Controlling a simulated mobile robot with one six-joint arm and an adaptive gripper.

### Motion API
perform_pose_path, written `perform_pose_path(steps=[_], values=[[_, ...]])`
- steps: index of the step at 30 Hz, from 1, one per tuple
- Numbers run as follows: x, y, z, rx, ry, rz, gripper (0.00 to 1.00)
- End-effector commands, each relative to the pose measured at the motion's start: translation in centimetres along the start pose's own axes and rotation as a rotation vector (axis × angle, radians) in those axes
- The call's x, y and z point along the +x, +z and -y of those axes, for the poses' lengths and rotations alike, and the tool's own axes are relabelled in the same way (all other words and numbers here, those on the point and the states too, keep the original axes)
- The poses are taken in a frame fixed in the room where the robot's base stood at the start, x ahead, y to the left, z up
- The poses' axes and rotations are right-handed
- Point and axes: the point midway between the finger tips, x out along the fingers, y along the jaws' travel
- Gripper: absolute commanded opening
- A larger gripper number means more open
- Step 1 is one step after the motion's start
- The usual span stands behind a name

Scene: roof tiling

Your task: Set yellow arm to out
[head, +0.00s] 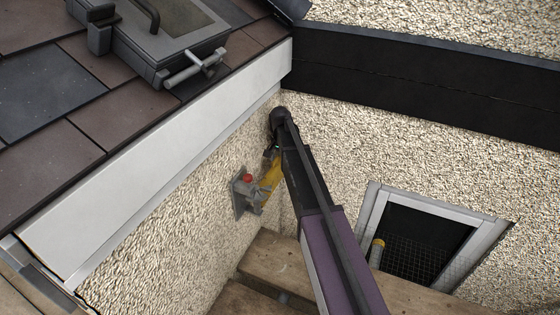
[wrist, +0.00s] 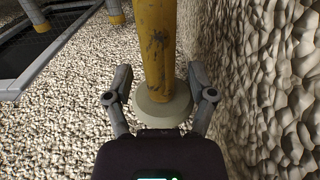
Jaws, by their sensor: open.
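The yellow arm (head: 270,176) is joined to a grey bracket (head: 243,196) with a red knob (head: 247,178) on the pebbled left wall. In the head view it slants up and right from the bracket, its far end partly hidden by my arm. In the wrist view the scuffed yellow arm (wrist: 157,42) runs down to a pale round disc (wrist: 162,108) between my fingers. My gripper (wrist: 159,78) is open, one finger on each side, with gaps showing beside the yellow bar. In the head view my gripper is mostly hidden behind my own arm.
Pebbled walls meet in a corner close by; one fills the wrist view's right side. A wooden plank (head: 335,272) lies below. A framed opening (head: 465,268) with mesh and a yellow-topped post (head: 376,252) is at right. A white roof-edge board (head: 165,155) runs above left.

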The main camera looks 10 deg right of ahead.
Motion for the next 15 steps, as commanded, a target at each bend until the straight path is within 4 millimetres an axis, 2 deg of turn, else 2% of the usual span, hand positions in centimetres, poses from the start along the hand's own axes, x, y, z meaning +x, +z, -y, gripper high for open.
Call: perform_pose_path(steps=[2, 3, 10, 15], values=[[-0.01, -0.01, -0.02, 0.000, 0.000, 0.000, 0.71], [-0.01, -0.01, -0.02, 0.000, 0.000, 0.000, 0.68], [-0.01, -0.03, -0.04, 0.001, 0.000, 0.000, 0.00], [0.00, -0.05, -0.06, 0.001, 0.000, 0.000, 0.00]])
